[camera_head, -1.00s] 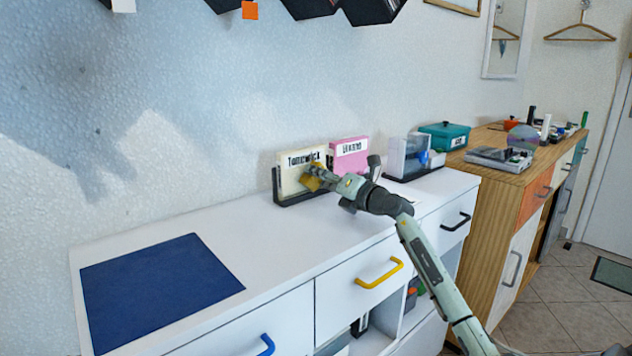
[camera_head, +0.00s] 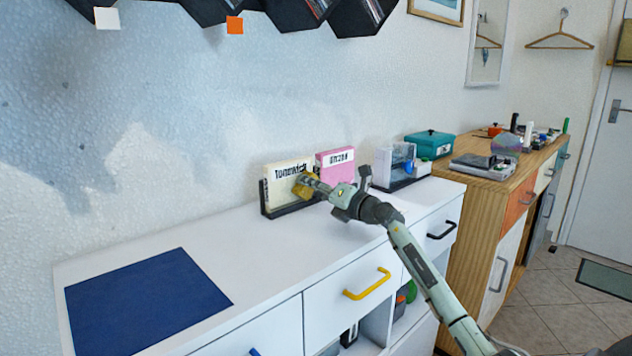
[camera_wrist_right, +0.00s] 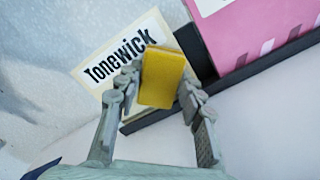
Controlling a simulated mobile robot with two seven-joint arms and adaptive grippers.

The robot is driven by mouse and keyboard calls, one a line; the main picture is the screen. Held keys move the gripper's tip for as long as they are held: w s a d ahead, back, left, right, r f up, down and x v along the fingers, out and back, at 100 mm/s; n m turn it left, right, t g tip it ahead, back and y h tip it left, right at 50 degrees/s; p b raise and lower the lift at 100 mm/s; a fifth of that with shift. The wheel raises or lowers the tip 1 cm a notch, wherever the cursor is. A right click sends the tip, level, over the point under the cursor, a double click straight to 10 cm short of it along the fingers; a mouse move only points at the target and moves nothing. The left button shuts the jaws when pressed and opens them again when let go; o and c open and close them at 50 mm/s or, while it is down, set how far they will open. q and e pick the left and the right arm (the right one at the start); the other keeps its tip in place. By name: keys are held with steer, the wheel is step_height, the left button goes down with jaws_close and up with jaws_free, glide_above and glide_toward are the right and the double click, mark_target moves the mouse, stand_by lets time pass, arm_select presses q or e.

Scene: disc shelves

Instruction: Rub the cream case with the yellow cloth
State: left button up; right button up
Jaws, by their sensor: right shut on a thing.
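The cream case (camera_head: 283,187) stands upright in a black holder against the wall on the white cabinet. Its label reads "Tonewick", and it also shows in the right wrist view (camera_wrist_right: 93,62). My right gripper (camera_head: 309,183) is shut on the yellow cloth (camera_head: 303,190), right in front of the case's right side. In the right wrist view the cloth (camera_wrist_right: 161,78) sits between the fingers and overlaps the case. I cannot tell whether the cloth touches the case. The cloth and fingers hide part of the case's face. My left gripper is not in view.
A pink case (camera_head: 335,164) stands just right of the cream one. A clear box in a black holder (camera_head: 397,184) and a teal box (camera_head: 429,145) lie farther right. A blue mat (camera_head: 145,300) covers the cabinet's left; the top between is clear.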

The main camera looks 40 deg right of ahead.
mark_target(279, 190)
steer(key=shift+a, duration=0.55)
steer(key=shift+s+a, duration=0.1)
steer(key=shift+a, duration=0.55)
steer(key=shift+s+a, duration=0.2)
steer(key=shift+a, duration=2.5)
steer(key=shift+s, duration=0.15)
steer(key=shift+s+d, duration=0.15)
steer(key=shift+s, duration=1.3)
steer(key=shift+s+d, duration=0.1)
steer(key=shift+s, duration=1.3)
steer(key=shift+s+d, duration=0.15)
steer(key=shift+s, duration=1.35)
